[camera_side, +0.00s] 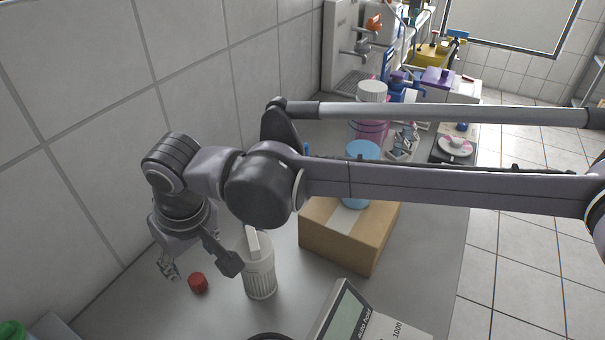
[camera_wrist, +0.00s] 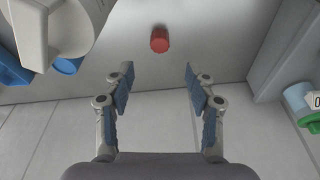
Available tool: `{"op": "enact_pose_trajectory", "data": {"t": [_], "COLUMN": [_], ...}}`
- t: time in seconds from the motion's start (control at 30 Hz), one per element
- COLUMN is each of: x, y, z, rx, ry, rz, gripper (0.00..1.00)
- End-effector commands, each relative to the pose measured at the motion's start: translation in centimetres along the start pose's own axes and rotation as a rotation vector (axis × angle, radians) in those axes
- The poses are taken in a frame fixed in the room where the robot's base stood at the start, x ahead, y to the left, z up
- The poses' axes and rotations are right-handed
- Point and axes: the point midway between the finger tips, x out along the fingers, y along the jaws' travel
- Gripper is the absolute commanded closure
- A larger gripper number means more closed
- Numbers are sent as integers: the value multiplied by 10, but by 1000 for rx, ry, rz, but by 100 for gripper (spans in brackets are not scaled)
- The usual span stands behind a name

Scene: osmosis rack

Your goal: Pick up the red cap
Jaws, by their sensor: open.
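The red cap (camera_side: 198,283) is a small ribbed cylinder on the grey bench, near the tiled wall. In the wrist view the red cap (camera_wrist: 159,40) lies beyond the fingertips, roughly centred between them. My gripper (camera_side: 203,267) hangs over the bench close to the cap. In the wrist view my gripper (camera_wrist: 158,72) has its two fingers spread wide with nothing between them. The cap looks apart from both fingers. My gripper's exact height above the bench is hard to tell.
A white ribbed bottle (camera_side: 259,272) stands just right of my gripper. A cardboard box (camera_side: 345,240) with a blue-lidded container (camera_side: 362,152) is behind it. A device with a display (camera_side: 345,318) is at the front. A grey block edge (camera_wrist: 275,55) shows right in the wrist view.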

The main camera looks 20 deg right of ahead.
Motion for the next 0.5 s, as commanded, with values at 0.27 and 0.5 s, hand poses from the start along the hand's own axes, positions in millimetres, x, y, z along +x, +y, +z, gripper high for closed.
{"op": "enact_pose_trajectory", "data": {"t": [0.27, 0.5], "x": [37, 54], "y": [1, 1], "z": [0, 1], "rx": [1, 0], "ry": [-1, -1], "rz": [-1, -2], "gripper": [44, 44]}}
